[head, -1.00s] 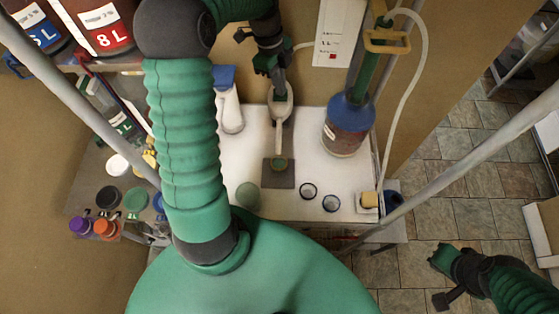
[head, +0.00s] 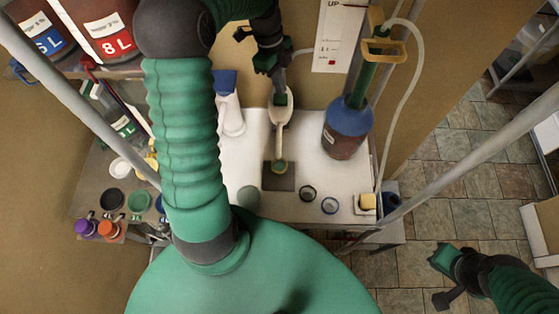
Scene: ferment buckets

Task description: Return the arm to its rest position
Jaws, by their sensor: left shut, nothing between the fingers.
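My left gripper (head: 281,98) is shut and empty. It points down at the upper end of a cream long-handled tool (head: 281,118); whether it touches the tool I cannot tell. The tool's lower end meets a small round green-centred piece (head: 280,166) on a dark square pad (head: 278,183). My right gripper (head: 443,258) hangs at the lower right above the tiled floor, away from the bench; its jaw gap is unclear.
A blue-topped bottle (head: 346,130) stands right of the tool, and a white blue-capped bottle (head: 229,110) left. Large labelled containers (head: 110,33) sit upper left, above several coloured caps (head: 112,200). Grey poles cross both sides.

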